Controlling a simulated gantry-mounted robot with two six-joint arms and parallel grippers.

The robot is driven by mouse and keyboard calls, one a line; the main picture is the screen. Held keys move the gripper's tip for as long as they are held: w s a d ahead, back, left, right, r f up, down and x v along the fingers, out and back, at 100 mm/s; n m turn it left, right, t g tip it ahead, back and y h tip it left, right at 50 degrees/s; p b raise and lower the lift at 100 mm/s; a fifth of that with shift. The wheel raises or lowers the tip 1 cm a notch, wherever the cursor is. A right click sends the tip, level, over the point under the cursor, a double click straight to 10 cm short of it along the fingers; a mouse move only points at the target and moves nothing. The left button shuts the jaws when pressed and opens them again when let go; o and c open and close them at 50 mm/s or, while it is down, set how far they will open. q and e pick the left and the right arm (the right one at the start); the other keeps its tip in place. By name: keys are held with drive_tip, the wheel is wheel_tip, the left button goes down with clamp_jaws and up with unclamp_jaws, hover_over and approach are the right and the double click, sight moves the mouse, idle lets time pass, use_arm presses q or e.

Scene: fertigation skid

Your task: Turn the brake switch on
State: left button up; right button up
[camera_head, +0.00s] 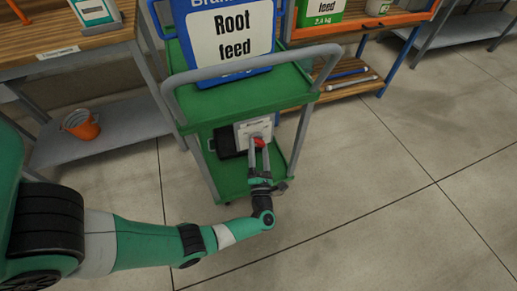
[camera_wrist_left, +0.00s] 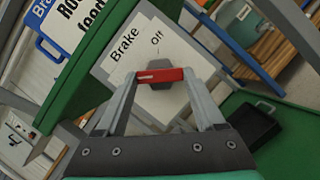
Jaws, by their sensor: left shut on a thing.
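The brake switch is a red handle (camera_wrist_left: 160,75) on a white panel (camera_wrist_left: 125,50) marked "Brake" and "Off". The panel (camera_head: 254,130) is mounted on the green cart (camera_head: 222,104), below its top shelf. My left gripper (camera_wrist_left: 158,80) is shut on the red handle, one finger at each end. In the head view the red handle (camera_head: 259,142) shows between the fingertips of my left gripper (camera_head: 259,148). In the wrist view the handle lies across the picture, and "Off" stands above it. My right gripper is not in view.
A blue-framed "Root feed" container (camera_head: 230,40) stands on the cart top. A black tray (camera_wrist_left: 252,127) sits on the cart's lower shelf. An orange bucket (camera_head: 82,125) is on the left bench's lower shelf. The floor to the right is clear.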

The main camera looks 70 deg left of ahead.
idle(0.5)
use_arm(q)
drive_tip(key=o, duration=1.4)
drive_tip(key=shift+c, duration=0.2)
drive_tip(key=v, duration=1.1)
drive_tip(key=shift+d, duration=0.3)
drive_tip(key=shift+f, duration=0.1)
